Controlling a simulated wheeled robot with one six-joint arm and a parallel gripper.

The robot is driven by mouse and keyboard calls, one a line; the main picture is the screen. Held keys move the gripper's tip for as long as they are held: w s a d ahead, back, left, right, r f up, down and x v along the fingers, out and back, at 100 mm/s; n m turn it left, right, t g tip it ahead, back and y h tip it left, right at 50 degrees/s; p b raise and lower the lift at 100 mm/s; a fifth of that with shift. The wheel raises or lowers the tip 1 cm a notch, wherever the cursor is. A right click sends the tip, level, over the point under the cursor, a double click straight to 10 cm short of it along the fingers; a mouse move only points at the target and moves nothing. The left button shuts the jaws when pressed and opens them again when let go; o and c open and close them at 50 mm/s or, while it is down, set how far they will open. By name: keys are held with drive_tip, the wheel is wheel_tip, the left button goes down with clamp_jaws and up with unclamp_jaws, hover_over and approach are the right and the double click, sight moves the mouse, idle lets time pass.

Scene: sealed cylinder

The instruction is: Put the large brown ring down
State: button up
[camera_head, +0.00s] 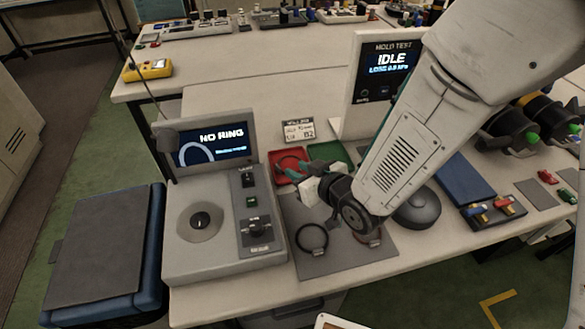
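A brown ring (371,245) lies on the grey mat (335,264), partly hidden behind the wrist of my arm. A black ring (312,252) lies flat on the same mat to its left. My gripper (290,172) points to the left, with its teal fingertips over or near the red tray (292,154). The fingertips are small and partly covered by the gripper's white parts. I cannot tell whether they are apart or hold anything.
A console (225,240) with a "NO RING" screen (212,145) stands left of the mat. A "HOLD TEST" unit (389,65) reading "IDLE" stands behind my arm. A green tray (329,152) adjoins the red one.

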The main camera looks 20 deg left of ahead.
drive_tip(key=v, duration=0.3)
drive_tip(key=shift+s+d+r, duration=0.15)
drive_tip(key=shift+s+d, duration=0.05)
drive_tip(key=shift+d, duration=0.05)
drive_tip(key=shift+w+d, duration=0.1)
drive_tip(key=w+d+r+m+t+h, duration=0.1)
drive_tip(key=w+d+r+m+h, duration=0.35)
drive_tip(key=d, duration=0.65)
drive_tip(key=s+d+r+m+g+h, duration=0.1)
drive_tip(key=d+r+h, duration=0.1)
drive_tip(key=d+r, duration=0.35)
drive_tip(key=d+r+m+h, duration=0.1)
drive_tip(key=d+r+h, duration=0.15)
drive_tip(key=d, duration=0.65)
drive_tip(key=s+d+r+m+g+h, duration=0.1)
drive_tip(key=s+d+r+m+g, duration=0.1)
drive_tip(key=s+d, duration=0.4)
drive_tip(key=s+d+r+m+g+h, duration=0.1)
drive_tip(key=s+d+r+m+g, duration=0.2)
drive_tip(key=s+d, duration=0.4)
drive_tip(key=s+r+g, duration=0.1)
drive_tip(key=s+r, duration=0.1)
drive_tip(key=s, duration=0.6)
drive_tip(key=shift+s+d, duration=0.25)
drive_tip(key=shift+d, duration=0.05)
